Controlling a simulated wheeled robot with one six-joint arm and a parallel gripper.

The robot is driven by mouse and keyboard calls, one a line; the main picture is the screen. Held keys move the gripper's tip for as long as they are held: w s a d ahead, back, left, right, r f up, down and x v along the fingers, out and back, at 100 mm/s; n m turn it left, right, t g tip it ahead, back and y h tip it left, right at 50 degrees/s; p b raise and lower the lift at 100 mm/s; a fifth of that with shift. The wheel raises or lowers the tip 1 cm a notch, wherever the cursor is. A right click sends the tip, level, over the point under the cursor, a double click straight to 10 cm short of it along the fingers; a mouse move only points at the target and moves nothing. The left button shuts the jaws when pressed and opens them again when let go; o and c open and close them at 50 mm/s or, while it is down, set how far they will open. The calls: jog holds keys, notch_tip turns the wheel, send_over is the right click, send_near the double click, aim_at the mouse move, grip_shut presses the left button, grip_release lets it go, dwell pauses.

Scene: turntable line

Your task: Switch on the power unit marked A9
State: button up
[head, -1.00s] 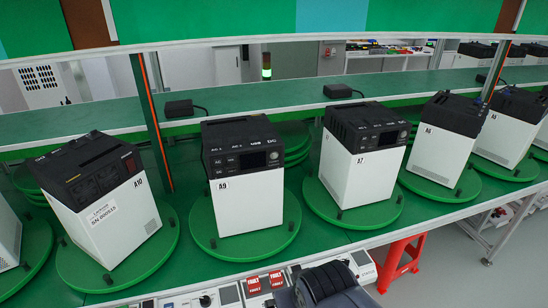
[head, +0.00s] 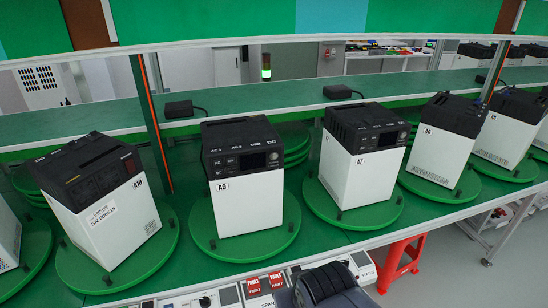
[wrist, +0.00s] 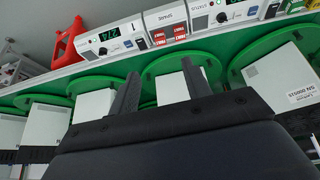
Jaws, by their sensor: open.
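The power unit marked A9 (head: 243,175) is a white box with a black top and front panel, upright on a green turntable (head: 206,247). Its panel has a small dark display (head: 254,161), several buttons and a round knob (head: 273,156). In the wrist view, which is upside down, my gripper (wrist: 160,75) is open and empty. A white box that looks like A9 (wrist: 172,88) shows between and beyond the fingers. Its panel is hidden there by my gripper body. I cannot judge the exact gap to it.
Unit A10 (head: 115,215), with a serial label, stands left of A9. Unit A7 (head: 355,172) stands right, with A6 (head: 440,150) beyond. Red FAULT boxes (head: 265,283) sit on the front edge. A red stool (head: 402,262) is on the floor. An orange-edged post (head: 151,120) rises behind.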

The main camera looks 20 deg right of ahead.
grip_shut()
dwell(0.8)
